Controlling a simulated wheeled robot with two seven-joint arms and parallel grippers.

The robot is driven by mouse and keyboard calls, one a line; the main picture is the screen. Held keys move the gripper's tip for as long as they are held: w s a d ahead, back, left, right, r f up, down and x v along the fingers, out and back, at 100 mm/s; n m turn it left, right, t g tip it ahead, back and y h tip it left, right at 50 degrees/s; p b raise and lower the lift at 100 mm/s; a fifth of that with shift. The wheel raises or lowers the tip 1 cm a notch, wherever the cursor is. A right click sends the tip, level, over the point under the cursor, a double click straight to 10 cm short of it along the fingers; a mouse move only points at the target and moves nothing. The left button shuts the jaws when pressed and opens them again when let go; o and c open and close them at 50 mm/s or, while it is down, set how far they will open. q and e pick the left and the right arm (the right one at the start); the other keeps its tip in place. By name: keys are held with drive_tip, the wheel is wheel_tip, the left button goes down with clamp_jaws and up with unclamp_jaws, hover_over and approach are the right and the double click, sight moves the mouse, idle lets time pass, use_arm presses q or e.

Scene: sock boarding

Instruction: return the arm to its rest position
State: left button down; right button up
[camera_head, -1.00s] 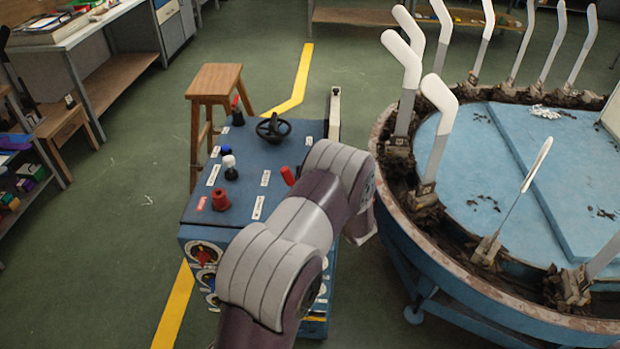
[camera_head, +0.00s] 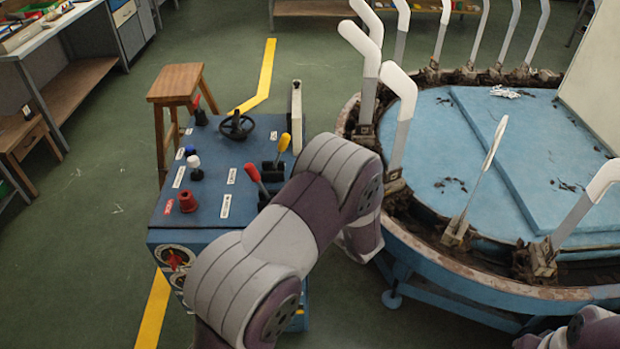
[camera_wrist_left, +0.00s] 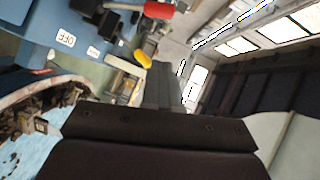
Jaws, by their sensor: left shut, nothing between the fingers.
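My left arm (camera_head: 290,220) rises from the bottom of the head view and bends right, between the blue control box (camera_head: 215,150) and the round machine (camera_head: 400,240). Its gripper is hidden behind the arm there. In the left wrist view my left gripper (camera_wrist_left: 165,85) shows as a grey, shut shape beyond the dark wrist housing, with nothing held. A small part of my right arm (camera_head: 585,330) shows at the bottom right corner; its gripper is out of view.
The box carries a red lever (camera_head: 254,174), a yellow lever (camera_head: 283,144) and a handwheel (camera_head: 237,125). The round machine carries several upright white sock boards (camera_head: 404,95) near the arm. A wooden stool (camera_head: 178,85) stands behind the box. Open floor (camera_head: 100,220) lies left.

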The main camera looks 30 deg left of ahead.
use_arm(q)
drive_tip(key=shift+w+d, duration=0.1)
drive_tip(key=shift+d, duration=0.05)
drive_tip(key=d+f+n+h, duration=0.3)
drive_tip(key=d+f+h, duration=0.6)
drive_tip(key=d+h, duration=0.3)
drive_tip(key=s+d+r+g+h, duration=0.2)
drive_tip(key=s+d, duration=0.1)
drive_tip(key=s, duration=0.3)
drive_tip(key=s+d+r+g+h, duration=0.2)
drive_tip(key=s+d+g, duration=0.1)
drive_tip(key=s, duration=0.3)
drive_tip(key=s+a+r+m+y+p, duration=0.1)
drive_tip(key=s+a+r, duration=0.2)
drive_tip(key=s+r, duration=0.2)
drive_tip(key=shift+s+a+r, duration=0.2)
drive_tip(key=shift+s+r, duration=0.05)
drive_tip(key=shift+r, duration=0.45)
